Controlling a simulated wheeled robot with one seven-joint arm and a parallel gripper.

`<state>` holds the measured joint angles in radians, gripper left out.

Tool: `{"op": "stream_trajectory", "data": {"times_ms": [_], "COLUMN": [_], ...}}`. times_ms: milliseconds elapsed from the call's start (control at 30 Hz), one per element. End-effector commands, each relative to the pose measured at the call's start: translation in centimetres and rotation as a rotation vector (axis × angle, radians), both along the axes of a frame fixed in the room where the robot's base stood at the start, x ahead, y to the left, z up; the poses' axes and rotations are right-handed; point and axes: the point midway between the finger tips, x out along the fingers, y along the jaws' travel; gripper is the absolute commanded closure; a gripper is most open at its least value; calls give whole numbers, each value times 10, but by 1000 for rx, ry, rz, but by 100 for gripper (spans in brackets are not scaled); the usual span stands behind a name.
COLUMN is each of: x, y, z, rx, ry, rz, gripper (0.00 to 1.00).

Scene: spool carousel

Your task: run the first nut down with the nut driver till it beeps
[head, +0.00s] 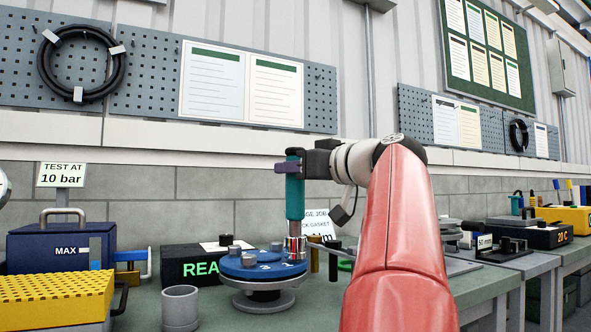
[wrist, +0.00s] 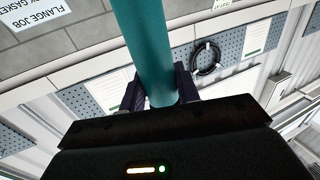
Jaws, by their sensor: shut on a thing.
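My gripper (head: 290,166) is shut on the teal nut driver (head: 295,195) and holds it upright. The driver's silver socket (head: 296,245) points down over the right part of the blue round flange (head: 250,269), by a number 1 mark. A red band shows at the socket's lower end; whether it is seated on a nut cannot be told. The driver's teal body also shows in the wrist view (wrist: 148,50), between my dark fingers. Other nuts or studs (head: 226,240) stand on the flange. The flange sits on a grey round stand (head: 262,302).
A black box marked "REA" (head: 190,268) stands behind the flange. A grey cup (head: 180,308) stands at front left. A blue case (head: 60,246) and yellow box (head: 55,295) are at far left. A job card (head: 318,226) stands behind the driver.

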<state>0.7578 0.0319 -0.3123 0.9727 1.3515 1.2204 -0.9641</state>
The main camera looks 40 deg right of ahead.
Motion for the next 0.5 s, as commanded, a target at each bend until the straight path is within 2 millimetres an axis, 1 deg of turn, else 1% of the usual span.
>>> {"op": "stream_trajectory", "data": {"times_ms": [500], "x": [0], "y": [0], "z": [-8], "rx": [0], "ry": [0], "rz": [1], "gripper": [91]}}
